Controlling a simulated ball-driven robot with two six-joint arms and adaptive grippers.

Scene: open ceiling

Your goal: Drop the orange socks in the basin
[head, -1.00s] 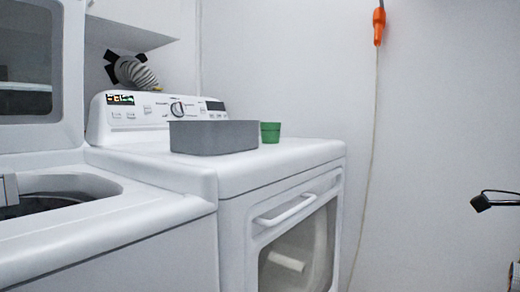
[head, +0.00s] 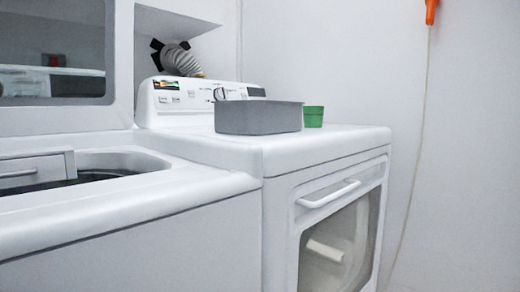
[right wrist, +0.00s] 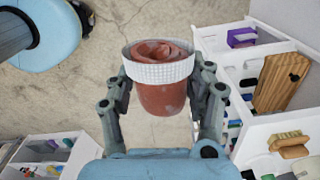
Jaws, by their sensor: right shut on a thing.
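The orange socks (right wrist: 163,97) are a rolled reddish-orange bundle with a white ribbed band around it, in the right wrist view. My right gripper (right wrist: 161,72) is shut on them, one finger on each side, above a beige floor. The basin (head: 258,118) is a grey rectangular tub on top of the white front-door machine (head: 330,137) in the head view. Its inside is hidden from this low angle. The socks and my right gripper are outside the head view. My left gripper is in neither view.
A green cup (head: 313,117) stands just right of the basin. An open top-loading washer (head: 150,212) is at the left, its lid (head: 60,115) raised. In the wrist view, a white shelf unit (right wrist: 268,45) with a wooden board (right wrist: 278,83) and a brush (right wrist: 289,143) is at the right.

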